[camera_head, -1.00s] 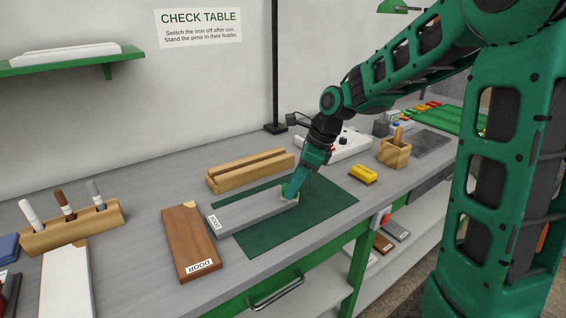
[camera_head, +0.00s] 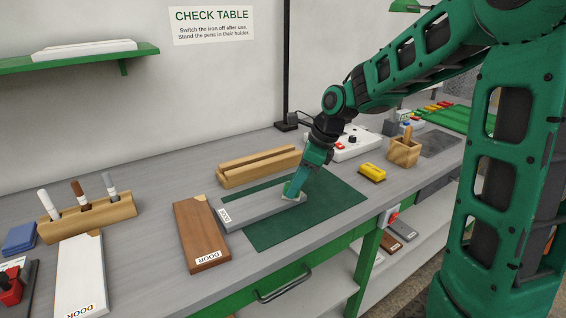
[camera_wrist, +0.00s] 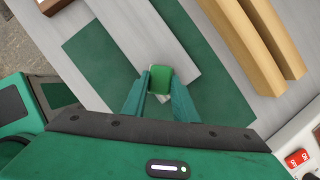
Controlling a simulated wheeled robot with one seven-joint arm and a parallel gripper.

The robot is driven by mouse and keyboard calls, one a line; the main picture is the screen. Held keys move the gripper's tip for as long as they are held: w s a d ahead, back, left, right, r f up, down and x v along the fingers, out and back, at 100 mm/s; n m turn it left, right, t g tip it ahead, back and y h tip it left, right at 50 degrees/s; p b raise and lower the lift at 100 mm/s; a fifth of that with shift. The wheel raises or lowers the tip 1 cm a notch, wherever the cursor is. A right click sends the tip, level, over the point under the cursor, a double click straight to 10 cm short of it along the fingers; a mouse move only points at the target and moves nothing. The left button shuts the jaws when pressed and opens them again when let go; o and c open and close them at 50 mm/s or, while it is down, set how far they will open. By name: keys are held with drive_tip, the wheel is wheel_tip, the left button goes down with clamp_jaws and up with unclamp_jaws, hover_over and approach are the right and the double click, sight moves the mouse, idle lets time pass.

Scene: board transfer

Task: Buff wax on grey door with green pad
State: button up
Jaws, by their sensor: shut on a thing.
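The grey door (camera_head: 254,209) lies flat on a dark green mat (camera_head: 327,212), its label at the left end. It also shows in the wrist view (camera_wrist: 143,35). My gripper (camera_head: 296,192) is at the door's right end, pointing down. In the wrist view my gripper (camera_wrist: 159,99) is shut on the green pad (camera_wrist: 160,78), one finger on each side. The pad is at the door's end, with a pale patch partly showing under it. Whether it presses on the surface cannot be told. No wax is clearly visible on the door.
A brown door (camera_head: 201,233) and a white door (camera_head: 81,275) lie to the left. A wooden rack (camera_head: 259,167) stands behind the mat. A yellow block (camera_head: 372,172), a wooden box (camera_head: 404,153) and a pen holder (camera_head: 88,217) stand around. The mat's front part is clear.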

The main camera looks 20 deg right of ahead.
drive_tip(key=shift+s+a, duration=0.15)
drive_tip(key=shift+a, duration=0.3)
wheel_tip(320, 180, up, 2)
drive_tip(key=shift+d+r, duration=0.1)
drive_tip(key=shift+r, duration=2.95)
